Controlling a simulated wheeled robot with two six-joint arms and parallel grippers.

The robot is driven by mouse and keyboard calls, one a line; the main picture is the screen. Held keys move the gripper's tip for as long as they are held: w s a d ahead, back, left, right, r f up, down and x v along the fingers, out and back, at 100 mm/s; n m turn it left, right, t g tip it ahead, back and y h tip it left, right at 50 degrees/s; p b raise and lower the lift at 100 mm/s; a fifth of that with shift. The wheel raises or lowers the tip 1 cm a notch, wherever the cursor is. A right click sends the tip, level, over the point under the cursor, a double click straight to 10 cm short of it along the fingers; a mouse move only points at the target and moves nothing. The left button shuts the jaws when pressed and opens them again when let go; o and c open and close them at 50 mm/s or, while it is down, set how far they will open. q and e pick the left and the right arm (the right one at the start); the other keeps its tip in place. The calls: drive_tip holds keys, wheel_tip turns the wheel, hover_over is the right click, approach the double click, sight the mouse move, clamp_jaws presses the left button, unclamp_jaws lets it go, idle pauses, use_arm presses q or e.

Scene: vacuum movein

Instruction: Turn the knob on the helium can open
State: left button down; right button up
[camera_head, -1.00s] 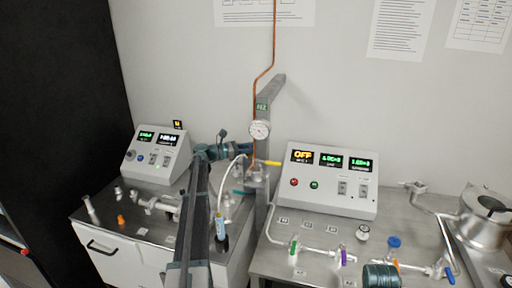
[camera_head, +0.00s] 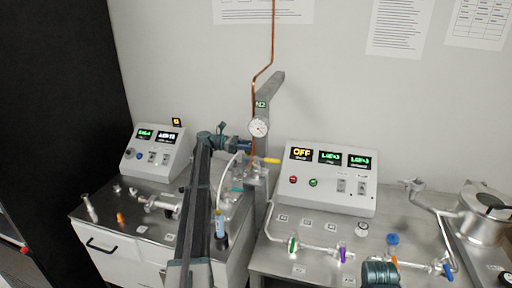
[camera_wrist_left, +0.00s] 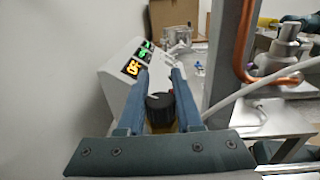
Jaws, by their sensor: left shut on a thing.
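My left gripper (camera_head: 246,147) is at the post with the gauge, just below the round white dial (camera_head: 259,127). In the left wrist view its two blue fingers (camera_wrist_left: 160,76) are closed on the sides of a dark round knob (camera_wrist_left: 160,106) with a pale mark on top. In the head view this knob is hidden by the gripper. No helium label is readable. My right gripper's fingers are not seen.
A copper pipe (camera_head: 254,100) runs down to the post, marked N2. A yellow handle (camera_head: 266,160) and pale hose (camera_head: 227,172) are close to the left gripper. A control box (camera_head: 330,190) stands right, another (camera_head: 157,153) left. Glassware with coloured valves lies on the right bench.

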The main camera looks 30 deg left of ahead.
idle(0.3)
use_arm(q)
drive_tip(key=c, duration=0.6)
unclamp_jaws()
